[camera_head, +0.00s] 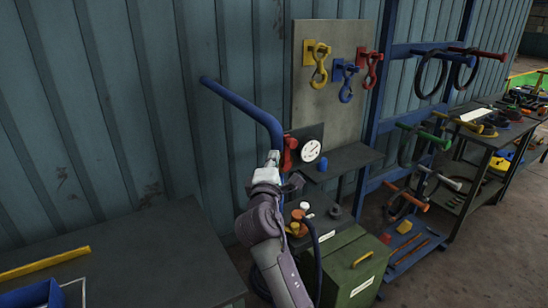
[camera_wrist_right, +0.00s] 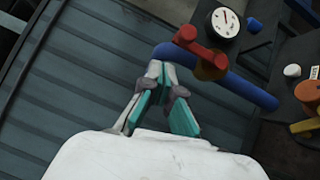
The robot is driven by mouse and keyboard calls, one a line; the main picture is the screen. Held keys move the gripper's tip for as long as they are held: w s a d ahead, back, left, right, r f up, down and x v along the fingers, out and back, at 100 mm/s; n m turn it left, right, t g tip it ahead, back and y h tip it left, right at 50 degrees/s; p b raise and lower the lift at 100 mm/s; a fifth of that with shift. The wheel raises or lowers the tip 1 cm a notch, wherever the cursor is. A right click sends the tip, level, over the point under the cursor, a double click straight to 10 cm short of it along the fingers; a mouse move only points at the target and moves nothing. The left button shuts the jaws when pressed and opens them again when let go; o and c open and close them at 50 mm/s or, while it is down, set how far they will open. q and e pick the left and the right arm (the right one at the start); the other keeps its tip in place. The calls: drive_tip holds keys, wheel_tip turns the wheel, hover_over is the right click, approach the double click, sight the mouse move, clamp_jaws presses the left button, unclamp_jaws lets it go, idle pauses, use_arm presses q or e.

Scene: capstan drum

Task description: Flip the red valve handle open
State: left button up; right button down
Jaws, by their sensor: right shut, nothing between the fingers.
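The red valve handle (camera_wrist_right: 203,46) sits on a brass-coloured valve body (camera_wrist_right: 211,68) on a blue pipe (camera_wrist_right: 240,88) in the wrist view. In the head view the red handle (camera_head: 289,150) is partly hidden, just left of the gauge and beside the lower end of the blue pipe (camera_head: 243,103). My right gripper (camera_wrist_right: 163,72), with teal finger pads, is shut and empty. Its tips are close to the pipe, left of and below the handle; contact cannot be told. In the head view the right gripper (camera_head: 273,160) overlaps the pipe's lower end. My left gripper is not in view.
A white round gauge (camera_head: 311,150) is right of the handle, above a dark shelf (camera_head: 346,159). A green box (camera_head: 345,270) stands below. A hook board (camera_head: 330,100) is behind. A dark table (camera_head: 150,255) lies left. The corrugated wall (camera_head: 140,110) stands close behind.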

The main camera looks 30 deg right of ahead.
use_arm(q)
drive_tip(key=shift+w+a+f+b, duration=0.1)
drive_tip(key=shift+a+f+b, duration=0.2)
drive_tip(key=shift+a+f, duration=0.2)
use_arm(e)
drive_tip(key=s+a, duration=0.1)
drive_tip(key=s, duration=0.1)
drive_tip(key=a, duration=0.1)
drive_tip(key=shift+s+a+r, duration=0.25)
drive_tip(key=shift+s+a, duration=0.1)
drive_tip(key=shift+s, duration=0.05)
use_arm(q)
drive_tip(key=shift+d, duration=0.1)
use_arm(e)
drive_tip(key=shift+a, duration=0.1)
